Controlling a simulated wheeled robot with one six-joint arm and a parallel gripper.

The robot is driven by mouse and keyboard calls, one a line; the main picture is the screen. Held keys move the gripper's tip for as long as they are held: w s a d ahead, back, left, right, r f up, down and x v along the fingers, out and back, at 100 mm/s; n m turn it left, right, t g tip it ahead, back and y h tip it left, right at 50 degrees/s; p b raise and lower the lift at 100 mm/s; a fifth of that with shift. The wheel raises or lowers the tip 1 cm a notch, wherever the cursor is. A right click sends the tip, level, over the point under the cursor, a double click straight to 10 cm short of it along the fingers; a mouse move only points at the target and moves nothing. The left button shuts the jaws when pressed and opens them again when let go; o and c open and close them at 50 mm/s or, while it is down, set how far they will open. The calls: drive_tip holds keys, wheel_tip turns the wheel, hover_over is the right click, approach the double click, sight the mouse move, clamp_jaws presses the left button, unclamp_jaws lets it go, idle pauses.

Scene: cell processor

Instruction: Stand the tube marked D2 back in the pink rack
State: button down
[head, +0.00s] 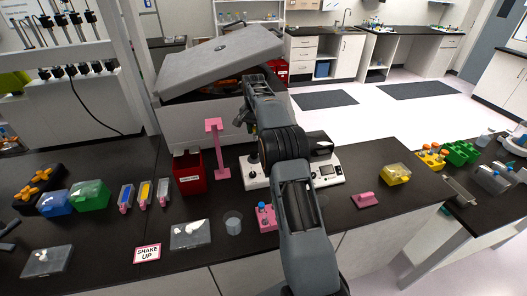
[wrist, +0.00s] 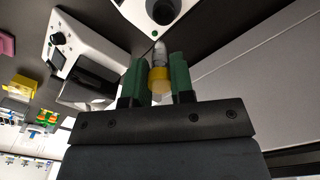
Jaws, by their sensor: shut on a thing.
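My gripper (wrist: 157,72) has its green fingers shut on a tube with a yellow cap (wrist: 160,84). The clear end of the tube (wrist: 160,50) points away from the wrist, toward a white surface with a dark round opening. Any marking on the tube cannot be read. In the head view my arm hides the fingers and the tube. The small pink rack (head: 266,218) stands on the dark bench just left of my arm, with a blue-capped tube in it. The arm covers part of its surroundings.
A white device with a display (head: 326,170) sits beside my arm; its dark opening (wrist: 162,8) shows in the wrist view. A pink stand (head: 215,150), red box (head: 188,172), clear cup (head: 233,222) and pink block (head: 364,200) are nearby. A large grey-lidded machine (head: 215,62) stands behind.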

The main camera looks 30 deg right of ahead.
drive_tip(key=s+d+r+m+b, duration=0.15)
drive_tip(key=s+d+b, duration=0.25)
drive_tip(key=s+b, duration=0.5)
drive_tip(key=s+a+f+n+b, duration=0.1)
drive_tip(key=s+a+f+b, duration=0.1)
drive_tip(key=s+f, duration=0.8)
drive_tip(key=s, duration=0.4)
drive_tip(key=shift+s+n+b, duration=0.35)
drive_tip(key=shift+b, duration=0.05)
drive_tip(key=shift+f+b, duration=1.4)
drive_tip(key=shift+f, duration=0.8)
drive_tip(key=shift+f, duration=0.25)
drive_tip(key=shift+f+b, duration=0.4)
